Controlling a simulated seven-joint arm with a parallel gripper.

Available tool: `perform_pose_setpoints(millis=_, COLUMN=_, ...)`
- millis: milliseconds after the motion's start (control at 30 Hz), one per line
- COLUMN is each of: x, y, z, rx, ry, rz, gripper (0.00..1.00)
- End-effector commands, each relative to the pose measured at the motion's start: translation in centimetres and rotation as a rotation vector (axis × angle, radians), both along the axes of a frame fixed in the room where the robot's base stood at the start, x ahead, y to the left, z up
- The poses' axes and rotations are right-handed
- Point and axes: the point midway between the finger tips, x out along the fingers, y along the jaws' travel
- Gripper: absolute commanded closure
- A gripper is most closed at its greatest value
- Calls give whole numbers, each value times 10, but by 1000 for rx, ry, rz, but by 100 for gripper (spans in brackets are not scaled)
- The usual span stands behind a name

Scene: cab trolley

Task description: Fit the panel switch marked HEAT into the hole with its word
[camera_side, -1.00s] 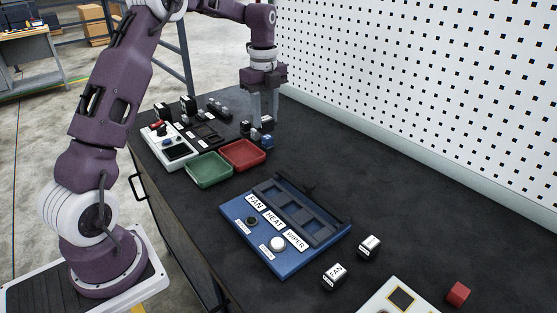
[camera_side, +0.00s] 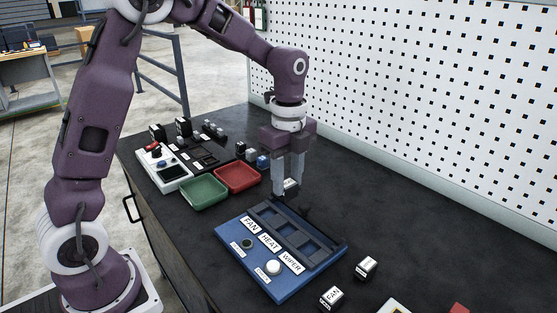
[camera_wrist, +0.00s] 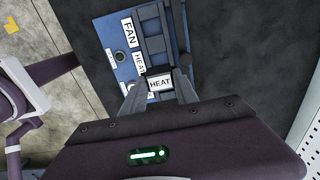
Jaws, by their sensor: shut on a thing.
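The HEAT switch (camera_wrist: 159,84) is a small block with a white face. The blue panel (camera_side: 279,288) has a row of square holes in a dark strip, with labels FAN, HEAT and WIPER in front. The hole beside the HEAT label (camera_side: 270,242) looks empty. In the wrist view the panel (camera_wrist: 104,30) is partly hidden by gripper and switch.
A FAN switch (camera_side: 331,298) and another switch (camera_side: 366,267) lie right of the panel. Green (camera_side: 204,192) and red (camera_side: 237,178) trays stand to its left, with a white control box (camera_side: 172,177) beyond. A pegboard wall (camera_side: 420,100) borders the back.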

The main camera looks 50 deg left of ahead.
Motion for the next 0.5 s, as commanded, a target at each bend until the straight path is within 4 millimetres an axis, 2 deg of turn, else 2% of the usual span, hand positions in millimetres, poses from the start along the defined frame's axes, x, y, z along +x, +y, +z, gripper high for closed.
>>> perform_pose_setpoints(millis=167, x=-2, y=-3, z=-10, rx=0, ry=2, rz=0, gripper=100)
perform_pose_setpoints(millis=500, x=-2, y=-2, z=-46, rx=0, ry=3, rz=0, gripper=100)
